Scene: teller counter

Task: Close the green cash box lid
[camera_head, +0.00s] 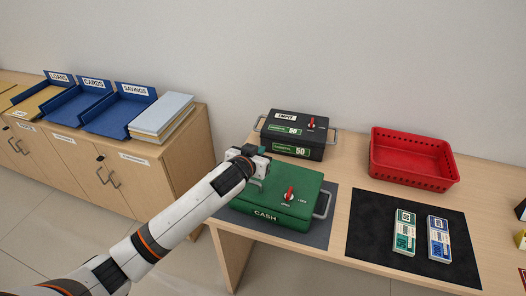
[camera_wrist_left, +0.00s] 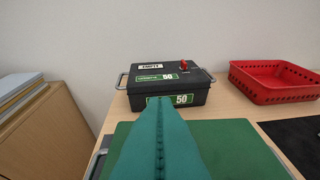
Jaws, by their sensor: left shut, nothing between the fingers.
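The green cash box (camera_head: 275,203), marked CASH, stands on a dark mat at the left of the counter, with a red lever on top and a metal handle at its right side. Its lid looks flat and down on the body; I cannot tell whether it is latched. My left gripper (camera_head: 262,152) is over the box's back left part, with its teal fingers shut and empty. In the left wrist view the fingers (camera_wrist_left: 160,102) point toward the black box, with the green lid (camera_wrist_left: 235,150) below. I cannot tell whether they touch it. My right gripper is not seen.
A black box (camera_head: 296,135) with a red lever stands behind the cash box. A red basket (camera_head: 412,158) is to the right. Banknote bundles (camera_head: 404,232) lie on a black mat (camera_head: 370,225). Blue trays (camera_head: 118,112) stand on a side cabinet at left.

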